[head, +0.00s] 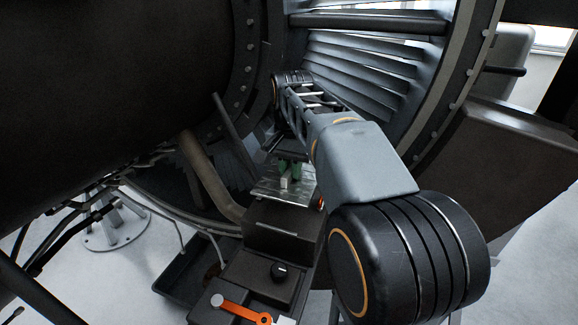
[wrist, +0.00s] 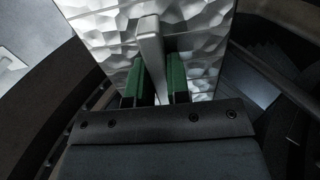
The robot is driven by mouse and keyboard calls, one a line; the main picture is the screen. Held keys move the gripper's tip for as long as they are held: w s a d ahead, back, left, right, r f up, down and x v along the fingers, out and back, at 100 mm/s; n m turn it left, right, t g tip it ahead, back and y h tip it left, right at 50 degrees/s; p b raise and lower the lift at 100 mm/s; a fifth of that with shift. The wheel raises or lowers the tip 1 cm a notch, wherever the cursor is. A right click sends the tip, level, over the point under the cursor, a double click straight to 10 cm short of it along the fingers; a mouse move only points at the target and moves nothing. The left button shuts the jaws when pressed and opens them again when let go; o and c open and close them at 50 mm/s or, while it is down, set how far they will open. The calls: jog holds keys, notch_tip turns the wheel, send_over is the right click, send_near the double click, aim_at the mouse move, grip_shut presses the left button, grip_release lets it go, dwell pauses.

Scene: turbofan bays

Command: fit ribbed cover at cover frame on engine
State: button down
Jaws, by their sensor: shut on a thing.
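The ribbed cover (head: 267,189) is a silvery plate below my gripper in the head view. In the wrist view the cover (wrist: 104,38) shows a dimpled face and a pale upright bar. My gripper (head: 290,170) has green finger pads, one on each side of that bar; the gripper (wrist: 155,86) is shut on it. The engine (head: 130,70) fills the left and top of the head view, with a bolted ring and grey vanes. I cannot make out the cover frame in either view. The cover's underside is hidden.
A dark box (head: 283,232) stands close in front of the cover. A brown pipe (head: 208,175) runs left of the cover.

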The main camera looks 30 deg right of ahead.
aim_at(290, 183)
jog(key=shift+r, duration=0.6)
jog(key=shift+w, duration=0.1)
jog(key=shift+f, duration=0.15)
jog(key=shift+f+b, duration=0.35)
jog(key=shift+b, duration=0.2)
jog(key=shift+w+d+f+b, duration=0.4)
jog(key=shift+w+f+b, duration=0.2)
jog(key=shift+f, duration=0.25)
jog(key=shift+s+a+f+b, duration=0.15)
jog(key=shift+f+b, duration=0.3)
jog(key=shift+b, duration=0.05)
jog(key=shift+s+a+f+b, duration=0.1)
jog(key=shift+f+b, duration=0.35)
jog(key=shift+b, duration=0.05)
jog(key=shift+w+f+b, duration=0.1)
jog(key=shift+f+b, duration=0.45)
jog(key=shift+f, duration=0.1)
jog(key=shift+f+b, duration=0.3)
jog(key=shift+r, duration=0.1)
